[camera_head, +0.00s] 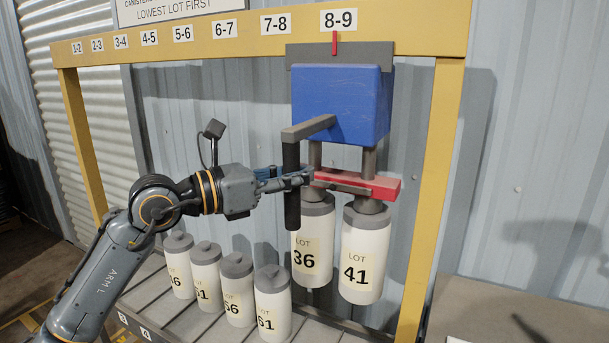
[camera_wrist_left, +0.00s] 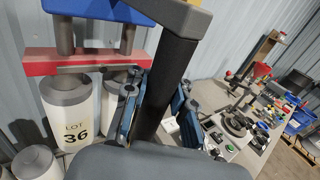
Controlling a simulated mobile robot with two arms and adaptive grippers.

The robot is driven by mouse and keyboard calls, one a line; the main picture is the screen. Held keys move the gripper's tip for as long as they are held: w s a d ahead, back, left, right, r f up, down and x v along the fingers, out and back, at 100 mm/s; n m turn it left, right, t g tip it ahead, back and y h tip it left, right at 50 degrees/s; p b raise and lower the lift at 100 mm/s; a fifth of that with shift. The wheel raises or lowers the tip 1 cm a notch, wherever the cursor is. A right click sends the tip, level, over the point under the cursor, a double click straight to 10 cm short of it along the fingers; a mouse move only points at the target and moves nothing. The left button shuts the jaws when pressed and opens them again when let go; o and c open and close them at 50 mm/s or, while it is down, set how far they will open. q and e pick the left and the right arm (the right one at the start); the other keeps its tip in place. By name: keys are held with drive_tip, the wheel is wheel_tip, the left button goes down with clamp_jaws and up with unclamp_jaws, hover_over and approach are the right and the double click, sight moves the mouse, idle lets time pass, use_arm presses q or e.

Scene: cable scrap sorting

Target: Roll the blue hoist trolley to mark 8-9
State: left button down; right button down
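The blue hoist trolley (camera_head: 342,100) hangs on the yellow beam at the right end of the scale. Its red pointer (camera_head: 334,43) stands just under the 8-9 mark (camera_head: 339,19). Below it, a red bar (camera_head: 372,187) carries two white canisters, LOT 36 (camera_head: 312,245) and LOT 41 (camera_head: 364,255). My left gripper (camera_head: 292,180) is at the trolley's black upright handle (camera_head: 292,210). In the left wrist view its fingers (camera_wrist_left: 160,100) lie on both sides of the handle (camera_wrist_left: 172,75) and look closed on it. My right gripper is out of view.
Several white canisters (camera_head: 239,290) stand in a row on the slatted shelf below and left of the hung ones. The yellow frame post (camera_head: 430,190) is close on the right. The left wrist view shows a cluttered bench (camera_wrist_left: 235,130) at right.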

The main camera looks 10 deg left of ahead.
use_arm(q)
drive_tip(key=c, duration=1.5)
unclamp_jaws()
drive_tip(key=shift+s+f, duration=0.2)
drive_tip(key=shift+f, duration=0.1)
drive_tip(key=o, duration=0.4)
drive_tip(key=shift+s+a+r, duration=0.2)
drive_tip(key=shift+s+a, duration=0.05)
drive_tip(key=v, duration=1.2)
drive_tip(key=shift+s+a+r, duration=0.15)
drive_tip(key=shift+a, duration=0.05)
